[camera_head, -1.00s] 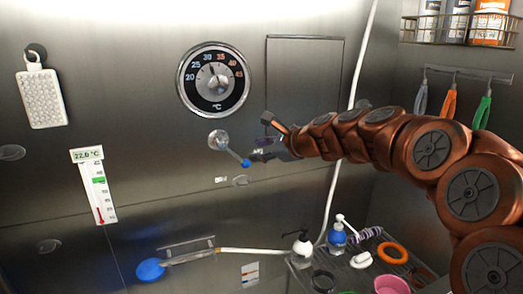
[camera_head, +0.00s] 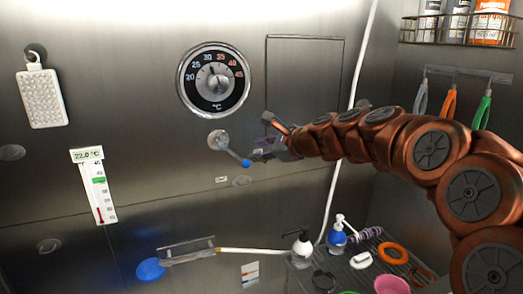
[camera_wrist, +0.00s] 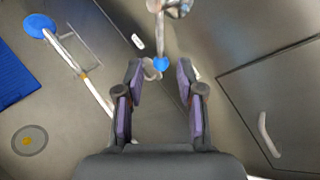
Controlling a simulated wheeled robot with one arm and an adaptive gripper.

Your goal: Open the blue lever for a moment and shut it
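The lever is a slim metal arm with a blue tip (camera_head: 245,163), on a round metal pivot (camera_head: 218,139) on the steel wall below the dial. It slants down to the right. My gripper (camera_head: 262,138) is at its right, close to the blue tip. In the wrist view the blue tip (camera_wrist: 161,64) shows at the mouth of my gripper (camera_wrist: 160,70), between the two spread fingertips, with a gap on each side. The gripper is open and holds nothing. Whether the tip is at the fingers' depth is hard to tell.
A dial thermometer (camera_head: 213,79) is above the lever and a wall thermometer (camera_head: 95,186) is to the left. A blue-headed shower wand (camera_head: 150,269) and a rack with bottles (camera_head: 302,247) are below. A pale hose (camera_head: 345,120) runs down the wall behind my arm.

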